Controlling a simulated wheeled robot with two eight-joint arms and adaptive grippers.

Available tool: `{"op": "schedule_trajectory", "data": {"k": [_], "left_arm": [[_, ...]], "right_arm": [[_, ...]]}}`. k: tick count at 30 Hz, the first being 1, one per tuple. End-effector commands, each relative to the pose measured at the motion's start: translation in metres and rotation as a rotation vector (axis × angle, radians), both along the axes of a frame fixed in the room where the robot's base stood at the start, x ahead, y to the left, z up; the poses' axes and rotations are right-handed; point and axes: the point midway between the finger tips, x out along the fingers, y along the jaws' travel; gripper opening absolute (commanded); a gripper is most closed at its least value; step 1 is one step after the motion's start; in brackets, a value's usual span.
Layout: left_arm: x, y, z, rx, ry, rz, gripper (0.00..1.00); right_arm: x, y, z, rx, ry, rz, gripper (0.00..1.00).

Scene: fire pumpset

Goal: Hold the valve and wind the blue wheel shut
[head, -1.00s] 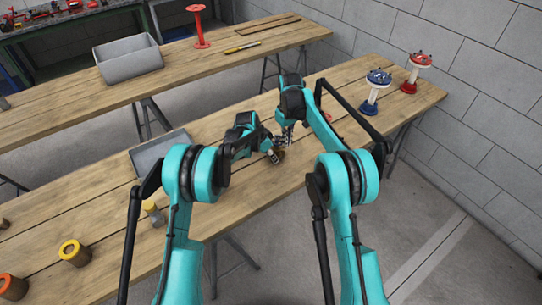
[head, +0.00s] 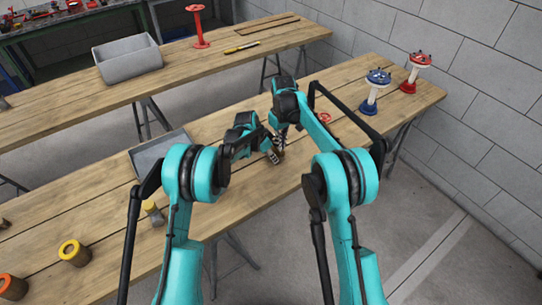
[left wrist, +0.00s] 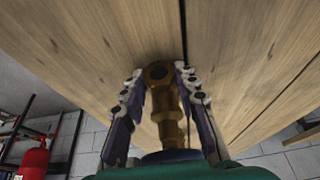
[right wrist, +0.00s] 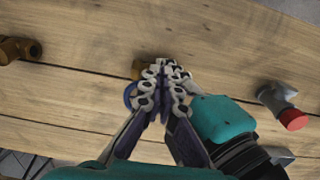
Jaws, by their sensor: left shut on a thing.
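A brass valve (left wrist: 165,100) stands between the fingers of my left gripper (left wrist: 160,85) in the left wrist view, and the fingers are shut on its body. A dark blue wheel (left wrist: 172,155) shows at its lower end there, partly hidden by the gripper. In the head view my left gripper (head: 273,155) is low over the near table. My right gripper (head: 283,131) is just above and beside it. In the right wrist view my right gripper (right wrist: 164,70) has its fingertips together, with nothing visible between them. The blue wheel (right wrist: 129,94) shows partly behind its left finger.
A grey bin (head: 150,153) sits left on the near table (head: 100,195). Blue-wheeled (head: 372,95) and red-wheeled (head: 412,77) stands are at its right end. Yellow-topped (head: 74,255) and orange-topped (head: 12,288) pieces stand front left.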

Motion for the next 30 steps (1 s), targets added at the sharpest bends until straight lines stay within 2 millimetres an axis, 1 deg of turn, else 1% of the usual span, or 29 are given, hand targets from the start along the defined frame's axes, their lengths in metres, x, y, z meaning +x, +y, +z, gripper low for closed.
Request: {"op": "schedule_trajectory", "data": {"k": [9,20,27,30], "left_arm": [[-0.0002,-0.0008,0.0001,0.000,0.000,-0.001,0.00],[-0.0006,-0.0014,0.0001,-0.001,0.001,-0.003,0.00],[-0.0006,-0.0012,0.0000,-0.001,0.001,-0.003,0.00],[-0.0004,-0.0009,0.0001,-0.001,0.001,-0.002,0.00]], "right_arm": [[-0.0014,0.0068,0.0000,0.002,-0.001,0.001,0.00],[-0.0016,0.0072,0.0000,0.003,-0.003,0.001,0.00],[-0.0089,0.0053,0.0002,0.002,-0.001,0.001,0.00],[-0.0094,0.0049,0.0048,0.002,-0.001,0.001,0.00]]}}
